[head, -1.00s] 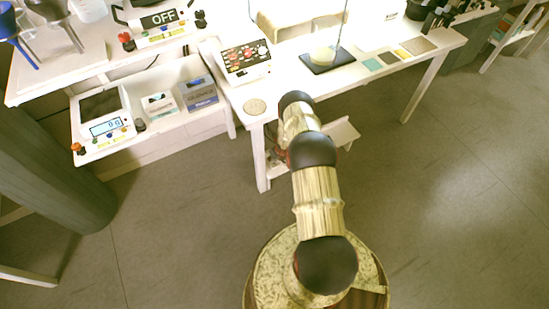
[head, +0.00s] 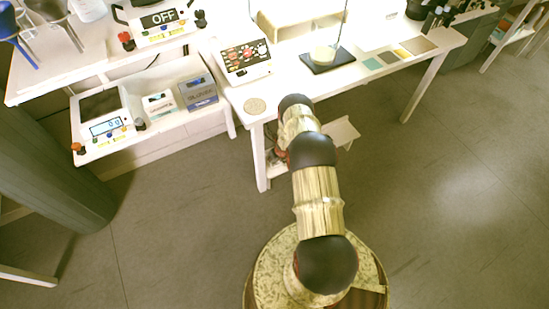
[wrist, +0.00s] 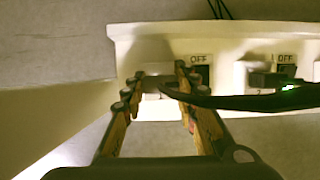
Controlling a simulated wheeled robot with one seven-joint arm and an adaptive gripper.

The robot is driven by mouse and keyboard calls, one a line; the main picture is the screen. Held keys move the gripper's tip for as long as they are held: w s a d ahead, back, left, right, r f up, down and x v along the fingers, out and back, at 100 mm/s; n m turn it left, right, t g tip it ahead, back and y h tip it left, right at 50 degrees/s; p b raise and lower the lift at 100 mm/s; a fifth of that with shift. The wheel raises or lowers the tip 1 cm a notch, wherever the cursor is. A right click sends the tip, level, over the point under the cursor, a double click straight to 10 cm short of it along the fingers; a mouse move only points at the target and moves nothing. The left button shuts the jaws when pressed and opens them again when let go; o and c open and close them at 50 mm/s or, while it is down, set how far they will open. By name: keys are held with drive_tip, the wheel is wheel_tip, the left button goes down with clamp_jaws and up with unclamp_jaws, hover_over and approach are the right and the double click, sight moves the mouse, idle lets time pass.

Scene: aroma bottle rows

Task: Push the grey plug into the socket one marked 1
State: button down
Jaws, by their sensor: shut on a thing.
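In the wrist view my gripper (wrist: 160,76) is closed around the grey plug (wrist: 157,83), with one finger on each side. The plug is at the left end of a pale power strip (wrist: 185,38), beside an OFF switch (wrist: 202,74). A socket face at this end is mostly hidden by the plug and fingers, so its mark and how far the plug sits in cannot be read. A black cable (wrist: 230,101) runs right from the plug. In the head view the gripper is hidden below the white table.
Farther right on the strip is a second OFF switch (wrist: 285,70) with a dark piece and a green light beside it. A pale wall or panel (wrist: 50,115) is close on the left.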

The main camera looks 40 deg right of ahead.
drive_tip(key=shift+f, duration=0.5)
drive_tip(key=c, duration=1.3)
unclamp_jaws()
drive_tip(key=shift+v, duration=6)
drive_tip(key=shift+s+f, duration=0.1)
drive_tip(key=shift+s, duration=0.05)
